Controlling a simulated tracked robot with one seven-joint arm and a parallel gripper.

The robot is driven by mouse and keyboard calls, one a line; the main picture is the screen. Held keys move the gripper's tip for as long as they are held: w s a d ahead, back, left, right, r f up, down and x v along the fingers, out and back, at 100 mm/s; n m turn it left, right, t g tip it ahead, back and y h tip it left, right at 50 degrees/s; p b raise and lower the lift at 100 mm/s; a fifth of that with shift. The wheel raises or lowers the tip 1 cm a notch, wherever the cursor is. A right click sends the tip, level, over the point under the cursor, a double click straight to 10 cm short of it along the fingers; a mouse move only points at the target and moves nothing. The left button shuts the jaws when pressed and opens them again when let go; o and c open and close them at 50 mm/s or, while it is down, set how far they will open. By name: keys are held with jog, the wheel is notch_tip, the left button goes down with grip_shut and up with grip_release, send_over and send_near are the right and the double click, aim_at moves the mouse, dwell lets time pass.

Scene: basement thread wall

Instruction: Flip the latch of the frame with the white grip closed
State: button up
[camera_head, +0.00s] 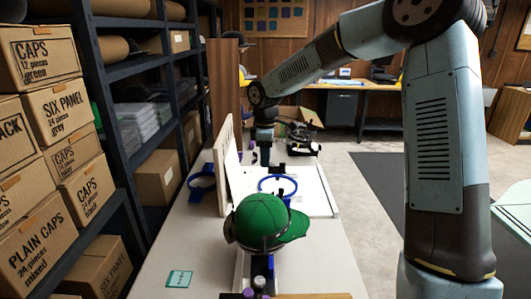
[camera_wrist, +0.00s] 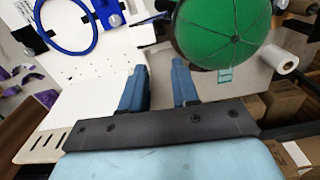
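A green cap (camera_head: 268,222) sits on a holder at the near part of the table in the head view. Its crown (camera_wrist: 222,30) shows upper right in the wrist view. A blue ring frame (camera_head: 277,185) lies behind the cap, and a blue ring (camera_wrist: 67,24) shows upper left in the wrist view. Beside that ring is a blue fitting (camera_wrist: 106,12) with a small pale knob. I cannot tell which frame carries the white grip or how its latch stands. My gripper (camera_wrist: 159,82) is open and empty, its blue fingers apart, over the white surface.
A second blue ring (camera_head: 202,181) is left of an upright pale panel (camera_head: 229,163). A white roll (camera_wrist: 286,60) is right of the cap in the wrist view. Shelving with cartons (camera_head: 88,190) lines the left. The front right of the table (camera_head: 330,262) is clear.

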jog(key=shift+r, duration=0.85)
jog(key=s+d+r+m+t+h, duration=0.1)
jog(key=s+d+r+m+t, duration=0.1)
jog(key=s+d+r+m, duration=0.55)
jog(key=s+d+r+m+t+h, duration=0.15)
jog(key=s+d+r, duration=0.35)
jog(key=s, duration=0.5)
jog(key=s+d+m+t+y, duration=0.1)
jog(key=s+d+m, duration=0.3)
jog(key=s, duration=0.4)
jog(key=s+d+m+t+y, duration=0.1)
jog(key=s+d+m, duration=0.2)
jog(key=s, duration=0.5)
jog(key=shift+s+d+m, duration=0.2)
jog(key=shift+d+m, duration=0.2)
jog(key=shift+d, duration=0.4)
jog(key=shift+y, duration=0.25)
